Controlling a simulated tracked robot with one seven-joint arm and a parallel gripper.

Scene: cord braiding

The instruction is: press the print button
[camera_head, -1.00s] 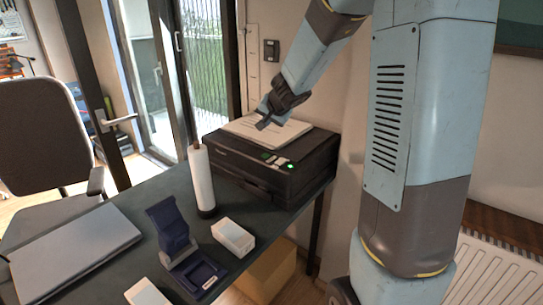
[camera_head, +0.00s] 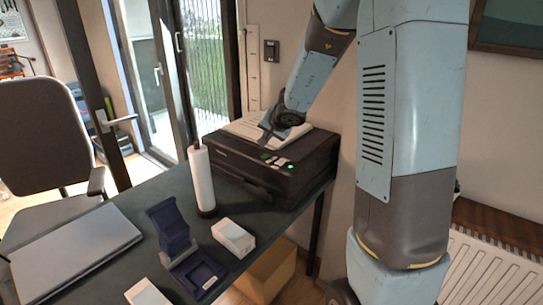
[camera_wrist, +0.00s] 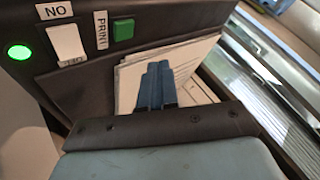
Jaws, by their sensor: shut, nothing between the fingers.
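The black printer (camera_head: 248,175) stands at the far right end of the desk in the head view. The green print button (camera_wrist: 124,29) shows in the wrist view beside a "PRINT" label. A white button (camera_wrist: 66,42) labelled "NO" and a round lit green lamp (camera_wrist: 19,52) lie to its left. My gripper (camera_wrist: 157,72) is shut and empty, its blue fingertips over the paper stack (camera_wrist: 195,55) and just below the print button in the picture. In the head view my gripper (camera_head: 266,128) is low over the printer's top; its gap to the surface cannot be told.
A white roll on a holder (camera_head: 201,180) stands left of the printer. A dark blue stamp-like device (camera_head: 172,230), a white box (camera_head: 233,237) and a closed laptop (camera_head: 75,250) lie on the desk (camera_head: 130,207). A cardboard box (camera_head: 268,275) is below.

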